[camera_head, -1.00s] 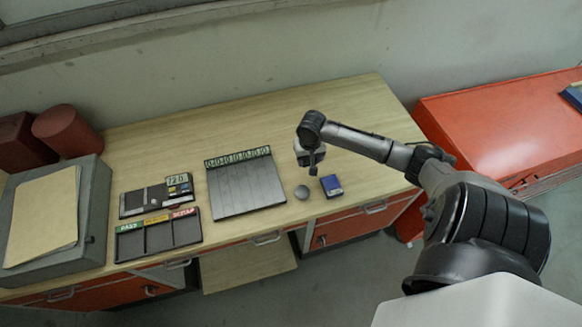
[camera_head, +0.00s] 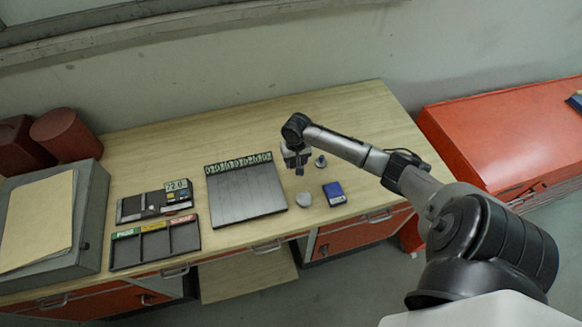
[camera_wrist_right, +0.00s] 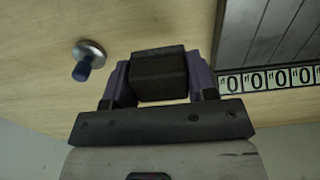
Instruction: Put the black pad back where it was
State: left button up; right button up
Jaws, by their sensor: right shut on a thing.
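The black pad (camera_wrist_right: 160,76) is a small dark block held between the two fingers of my right gripper (camera_wrist_right: 158,85) in the right wrist view. In the head view my right gripper (camera_head: 298,163) is over the wooden bench, just right of the upper right corner of the dark slatted board (camera_head: 247,192). The pad is small and dark there, low between the fingers. I cannot tell whether it touches the bench top. My left gripper is not in view.
A metal disc with a blue stem (camera_wrist_right: 88,58) stands close beside the gripper; it also shows in the head view (camera_head: 320,161). A grey round piece (camera_head: 303,200) and a blue box (camera_head: 334,193) are nearer the front edge. A three-compartment tray (camera_head: 155,242) is left. The bench's back right is clear.

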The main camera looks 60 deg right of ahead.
jog(key=shift+w+a+f, duration=0.15)
jog(key=shift+w+f, duration=0.4)
jog(key=shift+w, duration=0.35)
jog(key=shift+f, duration=2)
jog(key=shift+f, duration=0.15)
jog(key=o, duration=1)
jog(key=shift+o, duration=0.2)
